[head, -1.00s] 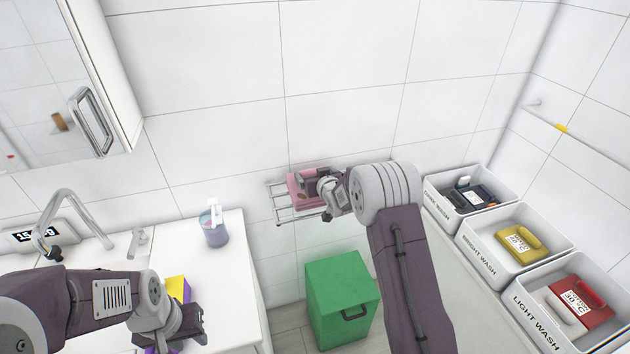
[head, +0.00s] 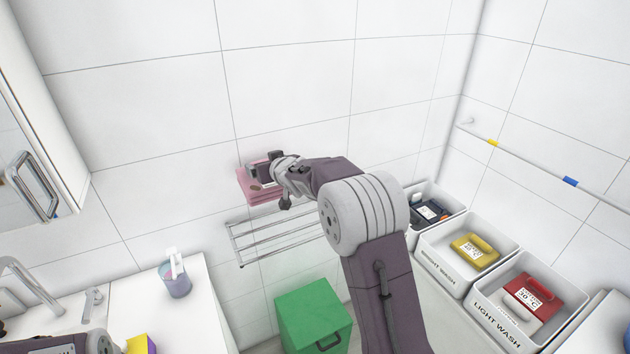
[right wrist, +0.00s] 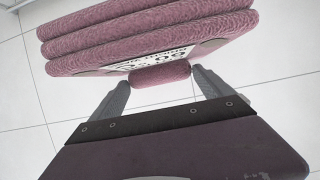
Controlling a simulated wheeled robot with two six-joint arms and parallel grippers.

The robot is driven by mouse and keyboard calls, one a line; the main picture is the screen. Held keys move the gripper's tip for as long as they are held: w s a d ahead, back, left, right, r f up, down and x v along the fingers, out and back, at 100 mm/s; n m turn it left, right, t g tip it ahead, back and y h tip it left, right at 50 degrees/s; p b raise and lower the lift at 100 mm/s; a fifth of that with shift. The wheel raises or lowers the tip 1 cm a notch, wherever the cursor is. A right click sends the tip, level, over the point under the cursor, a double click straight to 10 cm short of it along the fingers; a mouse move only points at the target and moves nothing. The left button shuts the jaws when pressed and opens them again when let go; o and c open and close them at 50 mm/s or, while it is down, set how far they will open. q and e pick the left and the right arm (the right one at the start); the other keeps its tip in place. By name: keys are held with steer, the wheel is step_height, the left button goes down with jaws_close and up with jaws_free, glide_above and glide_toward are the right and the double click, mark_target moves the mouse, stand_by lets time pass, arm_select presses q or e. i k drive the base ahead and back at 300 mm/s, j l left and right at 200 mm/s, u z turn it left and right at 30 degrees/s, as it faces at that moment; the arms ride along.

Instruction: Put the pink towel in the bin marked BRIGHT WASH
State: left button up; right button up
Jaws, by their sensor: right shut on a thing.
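The folded pink towel (head: 254,190) hangs in my right gripper (head: 265,174), raised above the wall rack and near the tiled wall. In the right wrist view the towel (right wrist: 150,30) shows several thick folds, a white printed label, and a pink grip piece between the fingers of my right gripper (right wrist: 160,80). The bin marked BRIGHT WASH (head: 437,268) is the middle one of three white bins at the right. A yellow folded item with a label lies in it. Only part of my left arm shows at the lower left; its gripper is out of the frame.
The metal wall rack (head: 270,240) is empty below the towel. A green box (head: 313,315) stands below. A cup (head: 176,280) is on the counter. A rail (head: 530,160) crosses the right wall.

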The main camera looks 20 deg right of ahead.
mark_target(461, 260)
steer(key=l+z, duration=0.4)
steer(key=i+l+z, duration=0.15)
steer(key=z, duration=0.25)
steer(key=i+z, duration=0.3)
steer(key=z, duration=0.2)
steer(key=i+z, duration=0.3)
steer(key=z, duration=0.2)
